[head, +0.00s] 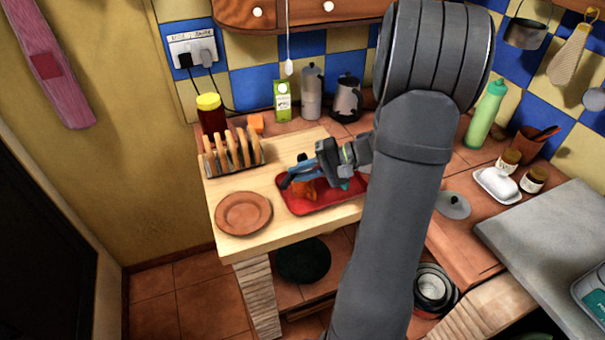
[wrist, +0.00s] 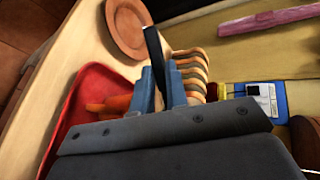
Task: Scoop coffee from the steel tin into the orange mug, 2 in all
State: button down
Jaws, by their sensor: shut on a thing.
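My gripper (head: 291,177) is over the red tray (head: 326,205). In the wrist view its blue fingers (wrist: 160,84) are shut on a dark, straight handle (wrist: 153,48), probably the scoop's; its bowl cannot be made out. The orange mug (head: 302,192) is on the tray just below the gripper and partly covered by it. Orange also shows in the wrist view (wrist: 108,105), left of the fingers. I cannot make out the steel tin; my arm hides part of the counter. Whether the scoop holds coffee cannot be seen.
A brown plate (head: 243,213) lies left of the tray, with a toast rack (head: 233,152) behind it. A teal item (head: 353,183) sits on the tray beside my arm. A grey lid (head: 453,205) lies right of my arm. Pale wood is clear behind the tray.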

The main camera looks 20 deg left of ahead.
aim_at(287, 176)
jog(key=h, duration=0.2)
jog(key=r+m+h, duration=0.1)
jog(key=h, duration=0.1)
jog(key=a+r+h, duration=0.1)
jog(key=shift+r+t+h, duration=0.25)
jog(key=shift+t+h, duration=0.15)
jog(key=r+h, duration=0.1)
jog(key=h, duration=0.1)
jog(key=a+m+h, duration=0.1)
jog(key=h, duration=0.1)
jog(key=shift+w+r, duration=0.1)
jog(key=shift+r, duration=0.3)
jog(key=shift+a+r+m+g+h, duration=0.1)
jog(key=shift+r+m+g+h, duration=0.4)
jog(key=shift+h, duration=0.7)
